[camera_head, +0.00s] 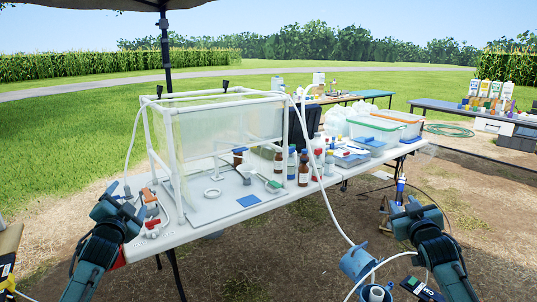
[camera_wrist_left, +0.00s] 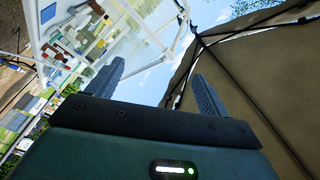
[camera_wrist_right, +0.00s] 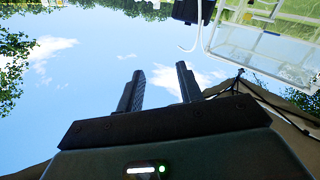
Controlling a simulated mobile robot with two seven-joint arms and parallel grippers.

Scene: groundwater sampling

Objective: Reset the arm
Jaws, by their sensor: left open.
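My left gripper (camera_head: 121,203) is raised at the near left, by the left end of the white table (camera_head: 215,207). In the left wrist view its two fingers (camera_wrist_left: 160,82) are wide apart with nothing between them. My right gripper (camera_head: 411,206) is raised at the right, in front of the table and apart from it. In the right wrist view its fingers (camera_wrist_right: 160,70) are parted less widely, with only sky between them. Both grippers are empty.
A white-framed clear enclosure (camera_head: 218,130) stands on the table, close to my left gripper. Several bottles (camera_head: 303,168) and plastic bins (camera_head: 374,130) stand further right. A white hose (camera_head: 325,195) hangs toward blue equipment (camera_head: 355,262) near my right arm. A canopy pole (camera_head: 165,50) rises behind.

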